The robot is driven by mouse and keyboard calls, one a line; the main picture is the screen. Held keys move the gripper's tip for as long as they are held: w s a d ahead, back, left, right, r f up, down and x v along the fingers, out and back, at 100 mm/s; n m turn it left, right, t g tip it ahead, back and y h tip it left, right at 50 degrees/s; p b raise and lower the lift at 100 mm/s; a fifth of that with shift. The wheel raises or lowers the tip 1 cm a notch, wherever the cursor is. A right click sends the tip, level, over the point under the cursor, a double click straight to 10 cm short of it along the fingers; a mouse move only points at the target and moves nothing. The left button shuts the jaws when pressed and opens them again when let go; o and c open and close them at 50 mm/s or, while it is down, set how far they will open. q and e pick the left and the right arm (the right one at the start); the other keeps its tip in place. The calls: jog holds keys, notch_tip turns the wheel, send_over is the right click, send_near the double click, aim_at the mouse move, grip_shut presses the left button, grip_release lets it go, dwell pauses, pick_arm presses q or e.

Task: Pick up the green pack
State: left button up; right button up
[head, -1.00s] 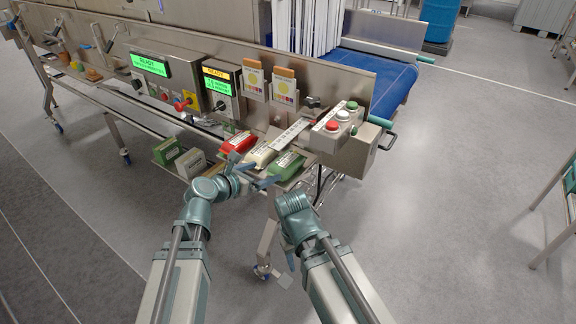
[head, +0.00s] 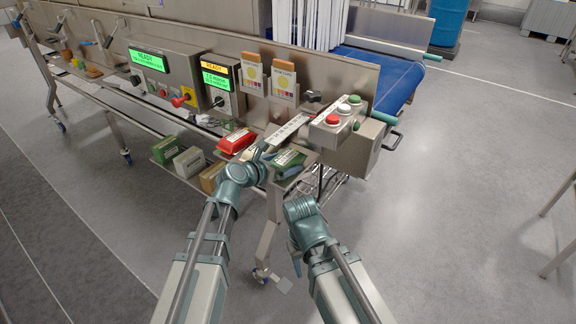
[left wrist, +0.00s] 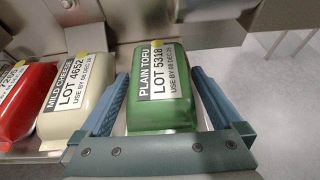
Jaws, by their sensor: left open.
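The green pack (head: 290,158), labelled PLAIN TOFU LOT 5318, lies on the metal shelf at the front of the line, at the right end of a row of packs. In the left wrist view the green pack (left wrist: 165,60) sits between the two blue fingers of my left gripper (left wrist: 163,100). The fingers are open, one on each side, with a narrow gap showing. In the head view my left gripper (head: 269,158) is at the near left end of the pack. My right gripper (head: 294,258) hangs low in front of the stand; its fingers are not clear.
A cream pack (left wrist: 74,65), MILD CHEESE LOT 4652, lies just left of the green pack, then a red pack (head: 237,141). A button box (head: 336,121) stands behind right. Several cartons, one white (head: 189,161), stand lower left.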

pick_arm(q)
jog(key=shift+x, duration=0.8)
jog(key=shift+s+a, duration=0.1)
jog(key=shift+c, duration=0.3)
grip_shut()
jog(key=shift+r, duration=0.15)
